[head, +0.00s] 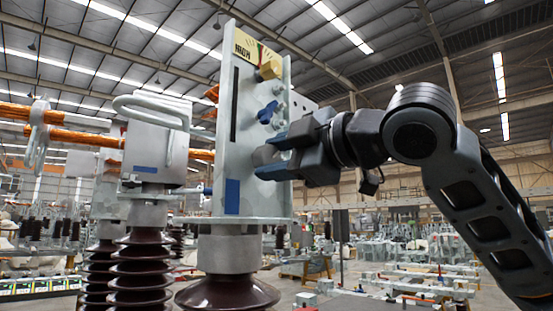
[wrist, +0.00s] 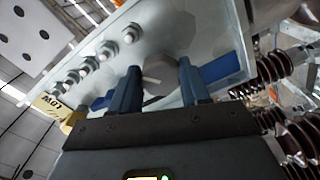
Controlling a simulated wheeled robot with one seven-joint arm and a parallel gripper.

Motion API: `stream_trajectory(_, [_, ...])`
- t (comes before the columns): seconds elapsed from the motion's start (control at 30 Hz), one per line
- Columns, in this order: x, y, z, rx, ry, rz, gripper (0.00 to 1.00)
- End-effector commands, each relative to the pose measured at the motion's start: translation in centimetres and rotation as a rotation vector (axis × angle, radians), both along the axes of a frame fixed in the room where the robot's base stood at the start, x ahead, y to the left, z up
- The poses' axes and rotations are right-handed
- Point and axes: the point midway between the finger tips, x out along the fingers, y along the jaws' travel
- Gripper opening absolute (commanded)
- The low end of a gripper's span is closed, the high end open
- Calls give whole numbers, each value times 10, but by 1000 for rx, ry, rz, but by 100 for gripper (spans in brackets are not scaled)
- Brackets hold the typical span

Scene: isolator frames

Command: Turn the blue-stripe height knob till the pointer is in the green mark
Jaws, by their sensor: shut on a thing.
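A grey faceted knob (wrist: 158,74) with a pale line on its face sits on the upright metal plate (wrist: 205,35). A blue stripe (wrist: 222,68) is on the plate beside it. The knob (head: 264,155) also shows at the plate's right side in the head view. My gripper (head: 272,156) reaches it from the right. In the wrist view my gripper (wrist: 155,82) has one blue-grey finger on each side of the knob and is shut on it. A yellow scale (head: 246,46) with lettering and small green and red marks is at the plate's top. Which mark the pointer meets is too small to tell.
A blue knob (head: 267,112) sits on the plate above my gripper. Several bolts (wrist: 88,63) line the plate's edge. A yellow block (head: 270,66) is by the scale. Brown ribbed insulators (head: 140,265) stand to the left.

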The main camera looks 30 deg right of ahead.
Motion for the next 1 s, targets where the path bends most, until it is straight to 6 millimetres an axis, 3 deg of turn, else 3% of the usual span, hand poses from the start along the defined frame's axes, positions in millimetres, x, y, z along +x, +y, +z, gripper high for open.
stream_trajectory(0.7, [0,1,-2,-72,-19,3,15])
stream_trajectory(0.73, [0,1,-2,-72,-19,3,49])
stream_trajectory(1.0, [0,1,-1,-70,-20,1,71])
